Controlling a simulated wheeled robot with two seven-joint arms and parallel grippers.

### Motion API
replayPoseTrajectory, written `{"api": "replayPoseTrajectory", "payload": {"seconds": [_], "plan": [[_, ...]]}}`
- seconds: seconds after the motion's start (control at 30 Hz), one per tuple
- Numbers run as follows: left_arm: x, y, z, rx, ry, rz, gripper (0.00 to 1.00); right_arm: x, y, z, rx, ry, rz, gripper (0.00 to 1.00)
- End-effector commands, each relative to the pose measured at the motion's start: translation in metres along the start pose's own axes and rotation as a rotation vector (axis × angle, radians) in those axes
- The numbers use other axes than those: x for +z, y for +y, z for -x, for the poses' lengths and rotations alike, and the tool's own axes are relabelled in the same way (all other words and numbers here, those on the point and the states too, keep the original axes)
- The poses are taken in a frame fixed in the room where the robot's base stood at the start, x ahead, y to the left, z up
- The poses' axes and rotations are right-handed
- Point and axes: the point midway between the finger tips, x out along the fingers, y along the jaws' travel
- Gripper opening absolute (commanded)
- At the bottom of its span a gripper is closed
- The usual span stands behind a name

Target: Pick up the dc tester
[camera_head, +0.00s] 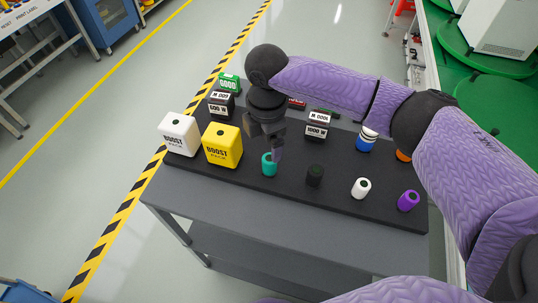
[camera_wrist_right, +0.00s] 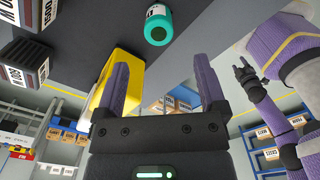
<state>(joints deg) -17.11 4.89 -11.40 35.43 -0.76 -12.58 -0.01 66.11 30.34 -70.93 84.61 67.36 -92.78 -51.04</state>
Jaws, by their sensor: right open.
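No label reading dc tester is legible, so I cannot tell which item it is. My right gripper (camera_head: 271,149) points down over the dark table, just behind the teal cylinder (camera_head: 269,165) as seen from the head. In the right wrist view the right gripper (camera_wrist_right: 162,78) has its two purple fingers wide apart with nothing held. The teal cylinder (camera_wrist_right: 158,25) is beyond the fingertips there, and the yellow box (camera_wrist_right: 122,80) shows partly behind the left finger. My left gripper (camera_wrist_right: 246,77) shows small at the right of the wrist view; its jaws are unclear.
Labelled blocks and a green box (camera_head: 229,83) stand at the back left. My right arm hides part of the back.

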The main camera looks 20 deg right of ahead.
Motion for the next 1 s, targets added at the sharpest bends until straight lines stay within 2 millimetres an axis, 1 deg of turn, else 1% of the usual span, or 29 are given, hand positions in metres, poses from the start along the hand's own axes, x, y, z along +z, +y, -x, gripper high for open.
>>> {"api": "replayPoseTrajectory", "payload": {"seconds": [0.03,0.13,0.23,0.33,0.43,0.6,0.63,0.67,0.7,0.77,0.8,0.87,0.9,0.97,1.0], "plan": [[0.004,-0.001,-0.005,-0.001,-0.008,-0.001,0.59,0.0,0.0,-0.012,-0.003,-0.001,0.0,0.91],[0.009,-0.005,-0.01,-0.007,-0.018,-0.004,0.59,0.001,0.001,-0.026,-0.001,-0.001,-0.002,0.91],[0.012,-0.008,-0.019,-0.012,-0.023,-0.007,0.59,0.005,0.003,-0.048,-0.001,-0.001,-0.002,0.91],[0.012,-0.008,-0.024,-0.01,-0.022,-0.007,0.59,0.006,0.003,-0.065,-0.002,-0.001,-0.001,0.91],[0.01,-0.007,-0.025,-0.009,-0.017,-0.007,0.59,0.006,0.003,-0.072,0.0,-0.001,0.0,0.91],[0.008,-0.006,-0.024,-0.008,-0.012,-0.007,0.59,0.006,0.003,-0.071,0.0,-0.001,0.0,0.91],[0.008,-0.006,-0.024,-0.007,-0.012,-0.006,0.59,0.006,0.004,-0.071,0.001,-0.001,0.0,0.88],[0.008,-0.006,-0.024,-0.007,-0.011,-0.006,0.59,0.006,0.004,-0.071,0.001,-0.001,0.0,0.82],[0.008,-0.005,-0.024,-0.007,-0.011,-0.006,0.59,0.006,0.004,-0.071,0.001,-0.001,0.0,0.74],[0.007,-0.005,-0.024,-0.006,-0.011,-0.006,0.59,0.006,0.004,-0.071,0.001,-0.001,0.0,0.61],[0.007,-0.005,-0.024,-0.006,-0.01,-0.006,0.59,0.006,0.004,-0.071,0.001,-0.001,0.0,0.52],[0.007,-0.005,-0.024,-0.006,-0.01,-0.005,0.59,0.006,0.004,-0.071,0.001,-0.001,0.0,0.4],[0.007,-0.005,-0.024,-0.006,-0.01,-0.005,0.59,0.006,0.004,-0.071,0.001,-0.001,0.0,0.31],[0.007,-0.005,-0.024,-0.006,-0.01,-0.005,0.59,0.007,0.004,-0.071,0.001,-0.001,0.0,0.18],[0.007,-0.005,-0.024,-0.006,-0.01,-0.005,0.59,0.006,0.004,-0.071,0.001,-0.001,0.0,0.1]]}}
